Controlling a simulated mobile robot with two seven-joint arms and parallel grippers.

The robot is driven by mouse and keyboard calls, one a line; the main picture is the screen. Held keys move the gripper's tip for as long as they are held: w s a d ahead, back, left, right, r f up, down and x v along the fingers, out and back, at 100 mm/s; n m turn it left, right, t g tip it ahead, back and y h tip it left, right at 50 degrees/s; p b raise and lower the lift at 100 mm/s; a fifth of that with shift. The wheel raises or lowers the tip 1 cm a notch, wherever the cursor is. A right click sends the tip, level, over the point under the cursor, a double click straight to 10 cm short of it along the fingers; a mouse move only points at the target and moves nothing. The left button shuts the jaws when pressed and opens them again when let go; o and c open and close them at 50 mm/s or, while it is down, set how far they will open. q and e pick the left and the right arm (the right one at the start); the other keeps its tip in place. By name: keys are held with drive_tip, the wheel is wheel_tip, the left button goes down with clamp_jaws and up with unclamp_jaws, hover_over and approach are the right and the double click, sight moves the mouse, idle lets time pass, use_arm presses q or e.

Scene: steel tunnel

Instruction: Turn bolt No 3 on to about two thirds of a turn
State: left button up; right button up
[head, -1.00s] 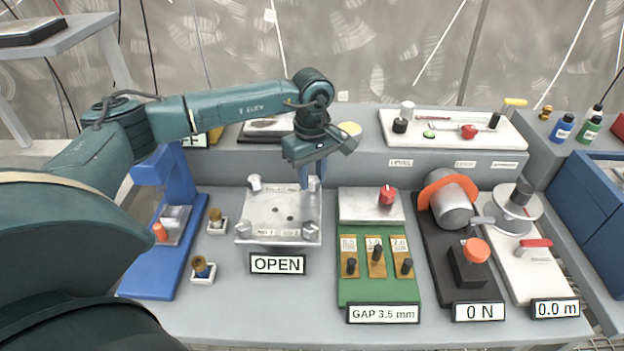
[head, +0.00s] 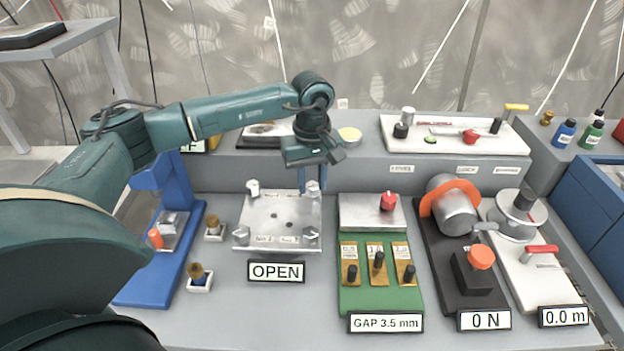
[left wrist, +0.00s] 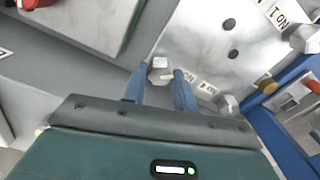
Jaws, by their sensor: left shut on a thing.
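The pale metal plate (head: 282,213) lies on the bench with bolts at its corners. My left gripper (head: 313,186) points down at its far right corner. In the left wrist view, my left gripper's blue fingers (left wrist: 160,90) are shut on a silver hex bolt (left wrist: 160,70), one finger on each side of its head. Other bolts stand at the far left (head: 253,188), near left (head: 241,233) and near right (head: 309,230) corners. I cannot read the held bolt's number. My right gripper is not in view.
An OPEN sign (head: 276,271) stands in front of the plate. A green gap board (head: 378,293) with a red knob (head: 388,201) is close on the right. A blue stand (head: 165,250) and two small brown-topped pieces (head: 214,222) are on the left. A raised shelf runs behind.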

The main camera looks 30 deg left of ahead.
sight(312, 185)
use_arm(q)
drive_tip(key=o, duration=1)
drive_tip(key=shift+r, duration=0.1)
wheel_tip(312, 185, up, 13)
idle(0.4)
